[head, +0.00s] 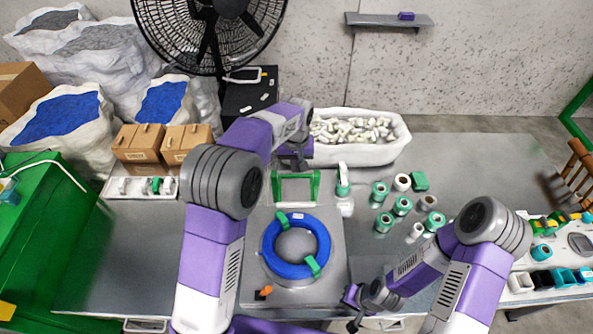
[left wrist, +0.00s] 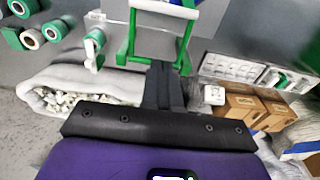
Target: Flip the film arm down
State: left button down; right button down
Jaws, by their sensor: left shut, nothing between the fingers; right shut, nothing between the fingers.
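The green film arm (head: 296,187) is a frame at the back of the grey metal plate, behind the blue cable coil (head: 267,249). It looks raised, but its exact tilt is hard to judge. It also shows in the left wrist view (left wrist: 130,42), just beyond my fingers. My left gripper (head: 296,166) is shut and empty behind the film arm; its dark fingers show in the left wrist view (left wrist: 164,72) close to the frame. Whether they touch it I cannot tell. My right gripper (head: 353,324) is shut and empty near the table's front edge, right of the plate.
A white bin of pale pieces (head: 358,151) stands behind my left gripper. Cardboard boxes (head: 140,145) are at the left. The table's left front is clear.

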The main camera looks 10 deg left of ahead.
jog(key=shift+f, duration=0.25)
jog(key=shift+b, duration=0.3)
pick_arm(q)
notch_tip(320, 180, down, 11)
jog(key=s, duration=0.2)
jog(key=shift+d, duration=0.2)
pick_arm(e)
jog(key=shift+s+f+b, duration=0.25)
jog(key=shift+f+b, duration=0.2)
jog(key=shift+f, duration=0.1)
pick_arm(q)
jog(key=shift+s+d+f, duration=0.1)
jog(key=shift+s+f, duration=0.15)
jog(key=shift+f, duration=0.25)
jog(key=shift+s+f, duration=0.2)
jog(key=shift+f, duration=0.25)
pick_arm(e)
jog(key=shift+s+f, duration=0.1)
jog(key=shift+s, duration=0.1)
pick_arm(q)
jog(key=shift+s+r, duration=0.1)
jog(key=shift+r, duration=0.05)
pick_arm(e)
jog(key=shift+s, duration=0.1)
pick_arm(q)
jog(key=shift+w, duration=0.2)
